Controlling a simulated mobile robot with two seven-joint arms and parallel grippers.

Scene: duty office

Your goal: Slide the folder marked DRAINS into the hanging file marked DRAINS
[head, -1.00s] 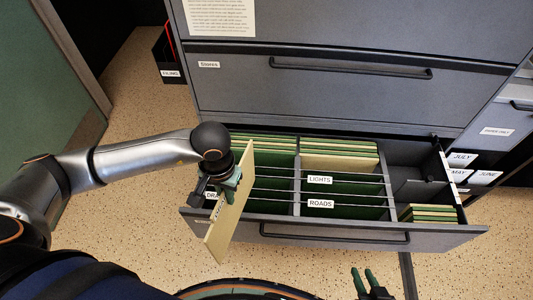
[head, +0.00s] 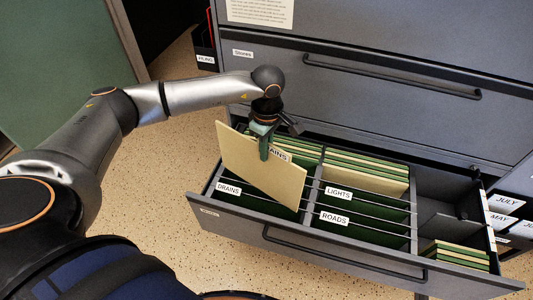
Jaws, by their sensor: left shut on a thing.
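My left gripper (head: 265,138) is shut on the top edge of a tan folder (head: 258,170). The folder's label is partly hidden by the gripper, and the letters "AINS" show. The folder is tilted and hangs over the left part of the open drawer, its lower right corner near the hanging files. The hanging file marked DRAINS (head: 229,189) is in the left column of the drawer, at the front left, just below and left of the folder. Whether the folder's lower edge is inside any file cannot be told. My right gripper is not in view.
The open drawer (head: 340,252) also holds hanging files marked LIGHTS (head: 339,194) and ROADS (head: 334,219), with green and tan folders behind. Tan folders (head: 456,254) lie in the right compartment. Cards marked JULY (head: 507,202) and MAY stand at the right. The cabinet front rises behind.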

